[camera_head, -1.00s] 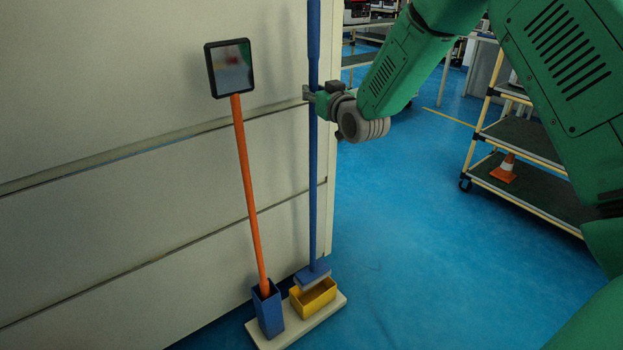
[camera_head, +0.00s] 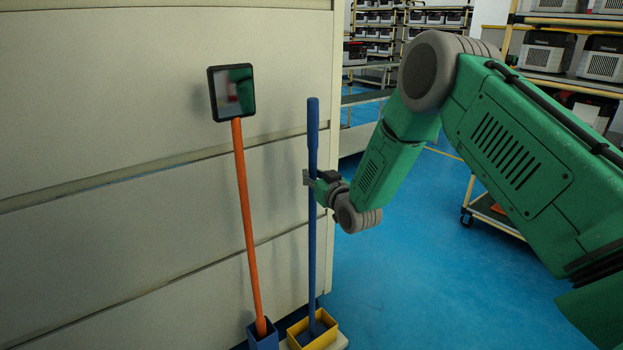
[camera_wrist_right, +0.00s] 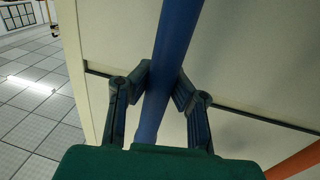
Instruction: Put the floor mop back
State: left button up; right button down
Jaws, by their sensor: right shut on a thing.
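The floor mop (camera_head: 313,225) has a blue handle and stands nearly upright in the head view. Its lower end is inside the yellow box (camera_head: 328,338), on the floor beside the wall; the mop head is mostly hidden by the box walls. My right gripper (camera_head: 310,180) is shut around the upper part of the handle. In the right wrist view the two fingers (camera_wrist_right: 163,88) press on the blue handle (camera_wrist_right: 172,50) from both sides. My left gripper is not in view.
A mirror on an orange pole (camera_head: 245,200) stands in a blue holder (camera_head: 262,338) left of the mop. A beige panelled wall (camera_head: 120,220) is close behind. A cart (camera_head: 490,212) and shelves with devices (camera_head: 548,55) stand right and back. Blue floor lies open between.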

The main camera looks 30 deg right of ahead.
jog(key=shift+d+r, duration=0.15)
jog(key=c, duration=1.6)
grip_release()
jog(key=shift+d, duration=0.15)
jog(key=shift+o, duration=0.2)
